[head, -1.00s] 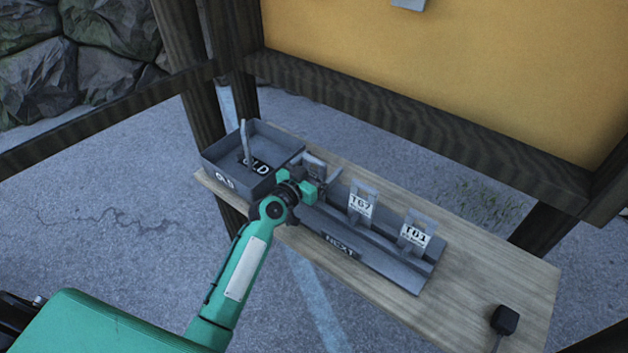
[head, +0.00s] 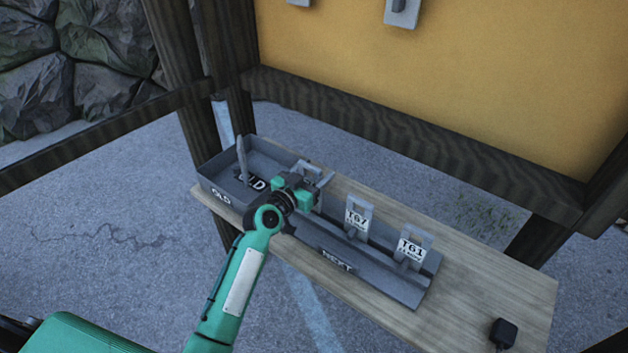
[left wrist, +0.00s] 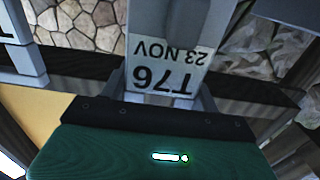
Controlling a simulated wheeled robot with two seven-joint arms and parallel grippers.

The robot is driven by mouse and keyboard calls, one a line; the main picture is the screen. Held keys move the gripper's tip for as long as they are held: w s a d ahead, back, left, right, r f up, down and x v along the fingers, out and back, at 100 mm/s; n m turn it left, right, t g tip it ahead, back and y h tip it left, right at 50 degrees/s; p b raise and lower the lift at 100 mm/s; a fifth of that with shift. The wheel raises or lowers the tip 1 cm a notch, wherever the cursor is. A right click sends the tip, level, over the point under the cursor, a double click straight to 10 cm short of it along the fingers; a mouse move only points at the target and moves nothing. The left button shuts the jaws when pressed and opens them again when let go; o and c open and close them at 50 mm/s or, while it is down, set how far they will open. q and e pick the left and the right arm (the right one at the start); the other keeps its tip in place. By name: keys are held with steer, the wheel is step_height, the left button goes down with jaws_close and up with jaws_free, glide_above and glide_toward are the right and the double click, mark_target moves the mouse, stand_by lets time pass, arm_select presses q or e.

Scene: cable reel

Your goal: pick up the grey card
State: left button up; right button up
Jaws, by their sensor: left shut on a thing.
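My left gripper (head: 304,190) is shut on a grey card (left wrist: 168,18) at the left end of the grey rack. In the left wrist view the card's white label reads T76, 23 NOV, upside down. In the head view the gripper hides most of this card, so I cannot tell whether its foot is clear of the rack. Two more grey cards, T67 (head: 357,216) and T61 (head: 411,248), stand upright in the rack (head: 385,284) marked NEXT. My right gripper is not in view.
A grey tray (head: 208,187) marked OLD, with an upright post (head: 242,158), adjoins the rack's left end. Both stand on a wooden shelf (head: 465,305). A small black object (head: 503,333) lies at the shelf's right end. A yellow board (head: 450,90) stands behind.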

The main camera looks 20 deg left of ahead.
arm_select(q)
step_height(320, 180, up, 17)
steer(key=b, duration=0.1)
steer(key=shift+r, duration=0.1)
stand_by(0.7)
